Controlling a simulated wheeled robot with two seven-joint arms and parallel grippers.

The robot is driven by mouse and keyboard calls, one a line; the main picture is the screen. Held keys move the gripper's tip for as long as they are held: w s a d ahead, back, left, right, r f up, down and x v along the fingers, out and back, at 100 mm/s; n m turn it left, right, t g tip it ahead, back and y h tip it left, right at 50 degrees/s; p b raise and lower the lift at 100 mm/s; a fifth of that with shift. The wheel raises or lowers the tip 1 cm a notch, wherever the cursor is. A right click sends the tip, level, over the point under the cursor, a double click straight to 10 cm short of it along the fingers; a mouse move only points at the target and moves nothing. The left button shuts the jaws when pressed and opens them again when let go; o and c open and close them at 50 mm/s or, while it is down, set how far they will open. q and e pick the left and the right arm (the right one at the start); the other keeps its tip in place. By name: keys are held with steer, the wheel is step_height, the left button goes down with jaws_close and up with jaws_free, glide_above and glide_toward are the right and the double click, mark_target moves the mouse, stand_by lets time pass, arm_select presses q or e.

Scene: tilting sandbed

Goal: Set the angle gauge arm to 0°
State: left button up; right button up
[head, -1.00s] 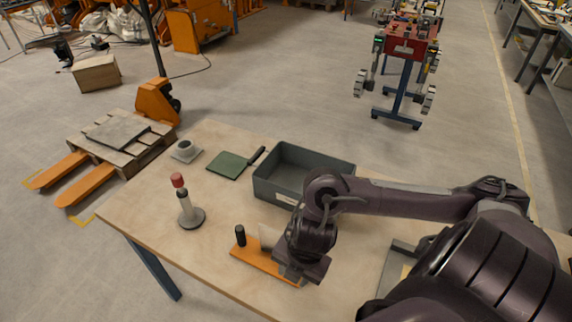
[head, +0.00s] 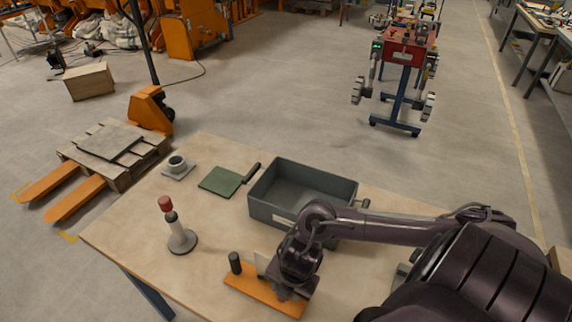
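An orange base (head: 241,281) lies near the front edge of the table, with a black upright knob (head: 235,262) at its left and a pale plate (head: 262,261) standing beside it. This looks like the angle gauge, but I cannot make out its arm, scale or angle. My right gripper (head: 288,293) points down over the right part of the orange base. It hides that part, and I cannot tell whether its fingers are open or shut on something. My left gripper is out of view.
A grey bin (head: 270,213) stands behind my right arm. A green flat paddle (head: 220,181) and a small cup on a square plate (head: 177,166) lie at the back left. A red-topped stand (head: 181,240) stands left of the orange base. Bare tabletop lies between them.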

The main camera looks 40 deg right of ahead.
mark_target(290, 304)
steer(key=shift+s+a, duration=0.1)
jaws_close()
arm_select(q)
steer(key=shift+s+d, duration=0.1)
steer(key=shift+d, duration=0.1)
arm_select(e)
steer(key=f, duration=0.1)
steer(key=s+f+b, duration=0.1)
steer(key=f+b, duration=0.1)
steer(key=f, duration=0.1)
steer(key=shift+s+d, duration=0.3)
steer(key=shift+d, duration=0.1)
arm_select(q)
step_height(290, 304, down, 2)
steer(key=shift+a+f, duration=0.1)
arm_select(e)
steer(key=shift+r, duration=0.1)
jaws_free()
